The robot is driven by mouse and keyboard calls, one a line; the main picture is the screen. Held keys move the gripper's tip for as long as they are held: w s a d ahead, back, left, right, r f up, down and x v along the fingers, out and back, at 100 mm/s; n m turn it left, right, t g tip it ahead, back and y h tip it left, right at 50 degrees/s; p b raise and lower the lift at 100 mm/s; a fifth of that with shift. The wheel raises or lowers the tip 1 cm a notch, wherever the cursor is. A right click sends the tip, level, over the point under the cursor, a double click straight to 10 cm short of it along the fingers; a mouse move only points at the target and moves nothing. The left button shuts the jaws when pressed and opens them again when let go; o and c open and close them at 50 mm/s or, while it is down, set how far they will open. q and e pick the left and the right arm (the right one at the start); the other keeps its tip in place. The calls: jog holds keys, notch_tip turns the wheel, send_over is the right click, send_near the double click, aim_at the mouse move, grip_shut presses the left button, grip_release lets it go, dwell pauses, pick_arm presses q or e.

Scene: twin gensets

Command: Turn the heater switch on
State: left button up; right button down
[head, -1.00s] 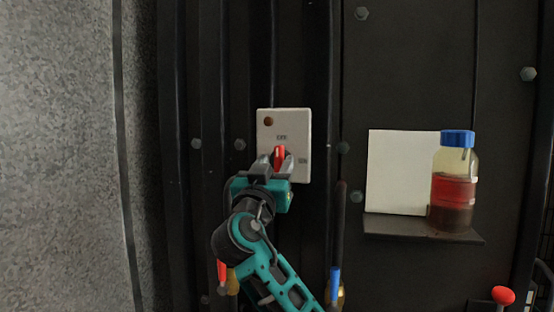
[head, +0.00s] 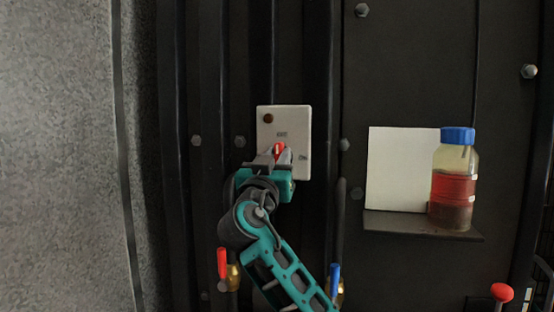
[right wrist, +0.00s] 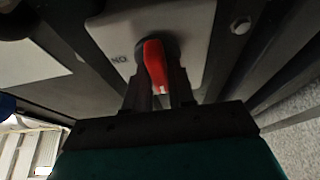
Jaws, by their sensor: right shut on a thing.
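The heater switch is a white plate (head: 295,120) on the dark wall panel, with a red knob (head: 279,150) in its lower middle. The plate has "OFF" lettering above the knob and "ON" to its right. A brown round lamp (head: 268,118) at its upper left looks unlit. My right gripper (head: 277,157) reaches up from below and is shut on the red knob. The knob's exact angle is partly hidden by the fingers. My left gripper is not in view.
A shelf (head: 400,226) to the right carries a blue-capped bottle (head: 454,185) of red-brown liquid, with a white card (head: 397,165) behind it. Red-handled (head: 222,263) and blue-handled (head: 335,275) valves are below, beside my arm. A red knob (head: 502,292) is at lower right.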

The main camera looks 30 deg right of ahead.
jog(key=m+g+b, duration=0.3)
jog(key=m, duration=0.4)
jog(key=m+g+b, duration=0.3)
jog(key=m, duration=0.5)
jog(key=m+g+b, duration=0.2)
jog(key=m+b, duration=0.1)
jog(key=m, duration=0.4)
jog(key=shift+g, duration=0.4)
jog(key=shift+s+f+m, duration=0.1)
jog(key=shift+m, duration=0.3)
jog(key=c, duration=1)
grip_release()
jog(key=shift+c, duration=0.2)
